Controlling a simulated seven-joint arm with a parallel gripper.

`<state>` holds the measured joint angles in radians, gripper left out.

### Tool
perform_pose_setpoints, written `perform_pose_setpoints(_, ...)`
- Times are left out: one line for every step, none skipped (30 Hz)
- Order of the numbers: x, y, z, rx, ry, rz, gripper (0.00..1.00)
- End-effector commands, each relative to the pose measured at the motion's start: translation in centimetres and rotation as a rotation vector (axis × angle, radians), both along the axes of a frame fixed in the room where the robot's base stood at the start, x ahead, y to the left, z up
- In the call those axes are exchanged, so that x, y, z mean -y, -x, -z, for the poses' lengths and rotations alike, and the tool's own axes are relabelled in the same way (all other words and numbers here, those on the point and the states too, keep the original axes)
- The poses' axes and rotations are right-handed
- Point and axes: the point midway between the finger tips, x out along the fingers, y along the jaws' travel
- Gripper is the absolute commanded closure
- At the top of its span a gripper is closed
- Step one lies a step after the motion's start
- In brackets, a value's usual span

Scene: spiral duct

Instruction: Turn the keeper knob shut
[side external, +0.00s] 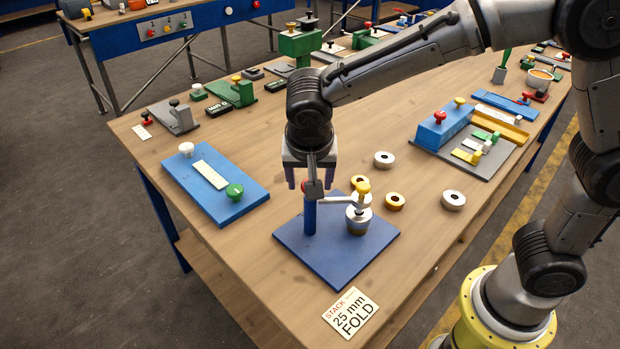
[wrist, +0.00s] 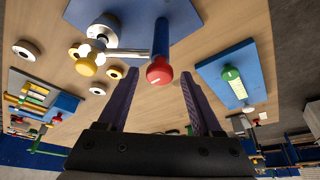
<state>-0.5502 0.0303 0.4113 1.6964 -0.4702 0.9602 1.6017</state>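A blue plate (side external: 290,245) carries an upright blue post (side external: 310,217) with a red knob (side external: 304,185) at its top, partly hidden in the side view. A pale lever (side external: 337,200) runs from the post to a yellow knob (side external: 363,187) above a metallic stack (side external: 358,218). I cannot tell for certain which knob is the keeper. My gripper (side external: 311,184) points down over the post, open and empty. In the wrist view the red knob (wrist: 159,75) lies between the two spread fingers; contact is not visible. The yellow knob (wrist: 86,66) is off to the left.
Loose rings (side external: 384,159) lie behind and right of the plate. A blue fixture (side external: 220,188) with white and green knobs stands to the left. A "25 mm FOLD" card (side external: 351,312) lies in front. More fixtures stand farther back; bare wood separates these groups.

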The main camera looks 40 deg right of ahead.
Motion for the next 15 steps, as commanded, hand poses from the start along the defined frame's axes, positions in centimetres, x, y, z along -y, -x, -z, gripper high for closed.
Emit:
perform_pose_setpoints(0.0, 0.0, 0.0, 0.000, 0.000, -0.001, 0.28)
perform_pose_setpoints(0.0, 0.0, 0.0, -0.001, 0.001, -0.001, 0.28)
perform_pose_setpoints(0.0, 0.0, 0.0, -0.001, 0.001, -0.001, 0.28)
perform_pose_setpoints(0.0, 0.0, 0.0, -0.001, 0.001, -0.001, 0.28)
perform_pose_setpoints(0.0, 0.0, 0.0, -0.001, 0.001, -0.001, 0.28)
perform_pose_setpoints(0.0, 0.0, 0.1, -0.001, 0.001, -0.001, 0.28)
perform_pose_setpoints(0.0, 0.0, 0.1, -0.002, 0.002, -0.001, 0.28)
perform_pose_setpoints(0.0, 0.0, 0.1, -0.002, 0.002, -0.001, 0.28)
perform_pose_setpoints(0.0, 0.0, 0.0, -0.001, 0.001, -0.001, 0.28)
perform_pose_setpoints(0.0, 0.0, -0.1, 0.000, 0.002, -0.001, 0.28)
perform_pose_setpoints(-0.1, 0.1, -0.2, 0.000, 0.001, -0.002, 0.28)
perform_pose_setpoints(-0.1, 0.1, -0.5, 0.000, 0.001, -0.002, 0.28)
perform_pose_setpoints(-0.2, 0.2, -0.7, 0.000, 0.001, -0.002, 0.28)
perform_pose_setpoints(-0.3, 0.3, -1.1, 0.001, 0.001, -0.002, 0.28)
perform_pose_setpoints(-0.5, 0.4, -1.6, 0.002, -0.001, -0.002, 0.28)
